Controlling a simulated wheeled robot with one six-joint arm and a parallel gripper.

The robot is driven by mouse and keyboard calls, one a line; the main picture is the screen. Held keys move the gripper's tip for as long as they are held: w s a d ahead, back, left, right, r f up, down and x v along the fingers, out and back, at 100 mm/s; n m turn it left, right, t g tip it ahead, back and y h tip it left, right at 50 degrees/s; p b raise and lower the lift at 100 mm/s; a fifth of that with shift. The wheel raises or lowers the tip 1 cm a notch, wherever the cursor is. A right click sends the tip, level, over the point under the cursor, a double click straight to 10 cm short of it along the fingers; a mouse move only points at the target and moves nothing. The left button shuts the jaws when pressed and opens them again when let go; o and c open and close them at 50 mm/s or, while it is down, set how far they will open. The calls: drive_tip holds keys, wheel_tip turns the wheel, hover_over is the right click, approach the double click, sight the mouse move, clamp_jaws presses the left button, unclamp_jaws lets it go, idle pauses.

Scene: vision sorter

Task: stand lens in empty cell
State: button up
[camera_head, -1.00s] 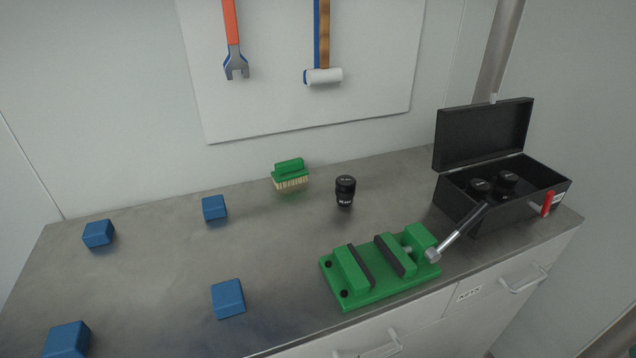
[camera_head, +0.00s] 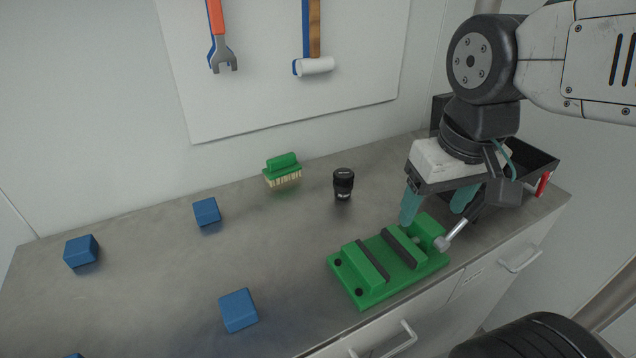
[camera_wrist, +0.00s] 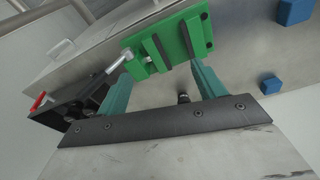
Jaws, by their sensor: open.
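A black lens (camera_head: 343,183) stands upright on the metal bench, behind the green vise. In the wrist view the lens (camera_wrist: 184,98) shows small between my fingers, farther off. The black case (camera_head: 541,163) stands open at the right end of the bench. My arm hides most of the case and its cells in the head view; in the wrist view the case (camera_wrist: 62,112) shows partly at the left, its inside unclear. My gripper (camera_head: 438,204) is open and empty, above the bench by the vise and the case, to the right of the lens and apart from it.
The green vise (camera_head: 372,262) with its metal handle lies at the bench's front edge. A green brush (camera_head: 282,170) is left of the lens. Several blue blocks, such as one (camera_head: 238,310), lie at the left. A wrench and mallet hang on the wall board (camera_head: 270,100).

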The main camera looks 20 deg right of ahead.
drive_tip(key=w+a+f+t, duration=0.1)
drive_tip(key=w+f, duration=0.2)
drive_tip(key=w, duration=0.9)
drive_tip(key=t, duration=0.2)
hover_over(342, 182)
drive_tip(key=d, duration=0.1)
drive_tip(key=f, duration=0.5)
drive_tip(key=shift+s, duration=0.35)
drive_tip(key=x, duration=0.8)
drive_tip(key=shift+w+f, duration=0.15)
drive_tip(key=shift+f, duration=0.15)
drive_tip(key=shift+c, duration=0.3)
drive_tip(key=c, duration=1.2)
